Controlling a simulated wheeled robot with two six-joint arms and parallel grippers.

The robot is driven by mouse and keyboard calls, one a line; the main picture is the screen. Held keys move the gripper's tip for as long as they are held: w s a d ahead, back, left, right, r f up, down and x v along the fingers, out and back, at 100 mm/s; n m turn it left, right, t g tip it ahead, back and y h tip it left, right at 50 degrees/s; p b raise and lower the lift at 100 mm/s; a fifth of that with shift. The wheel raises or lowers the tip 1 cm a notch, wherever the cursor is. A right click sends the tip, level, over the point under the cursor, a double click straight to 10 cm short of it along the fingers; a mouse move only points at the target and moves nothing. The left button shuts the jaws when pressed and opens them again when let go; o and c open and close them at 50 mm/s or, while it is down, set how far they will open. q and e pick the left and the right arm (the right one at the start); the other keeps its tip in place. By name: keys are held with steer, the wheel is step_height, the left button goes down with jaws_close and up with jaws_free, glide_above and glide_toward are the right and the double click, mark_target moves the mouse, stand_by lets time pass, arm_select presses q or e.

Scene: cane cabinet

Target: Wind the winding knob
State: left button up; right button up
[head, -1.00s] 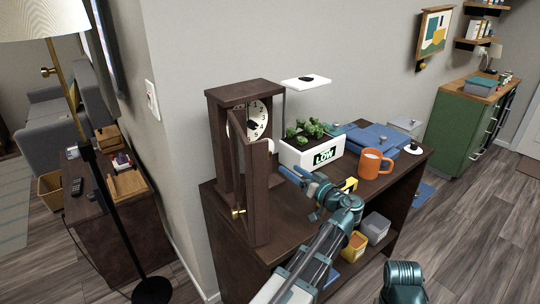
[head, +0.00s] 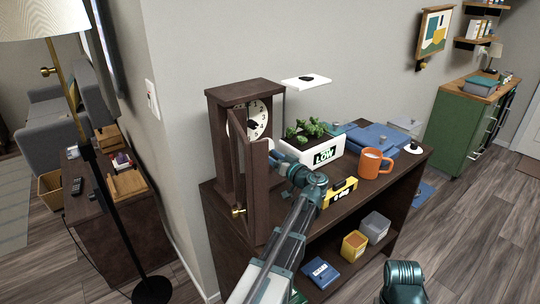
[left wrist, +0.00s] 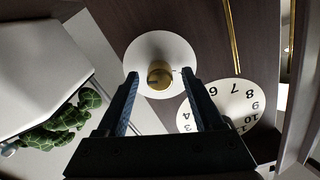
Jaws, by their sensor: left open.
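The dark wooden clock (head: 243,90) stands at the left end of the cabinet, with its door (head: 255,190) swung open toward me. Its white dial (head: 258,118) is partly hidden by the door; in the left wrist view the dial (left wrist: 226,105) appears upside down. The brass winding knob (left wrist: 160,76) sits on a round white plate (left wrist: 150,50); the door hides it in the head view. My left gripper (left wrist: 160,74) is open, its fingertips on either side of the knob in the picture. I cannot tell whether they touch it. My right gripper is out of view.
A white planter (head: 305,155) marked LOW stands close right of the clock. A yellow block (head: 340,193), an orange mug (head: 372,163) and a blue case (head: 375,137) sit farther right. The open door, with its brass handle (head: 238,211), stands left of my arm.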

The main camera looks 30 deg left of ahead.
arm_select(q)
jaws_close()
steer(key=shift+m, duration=0.3)
steer(key=m, duration=2.1)
steer(key=shift+f, duration=0.3)
stand_by(0.4)
steer(key=shift+d, duration=0.1)
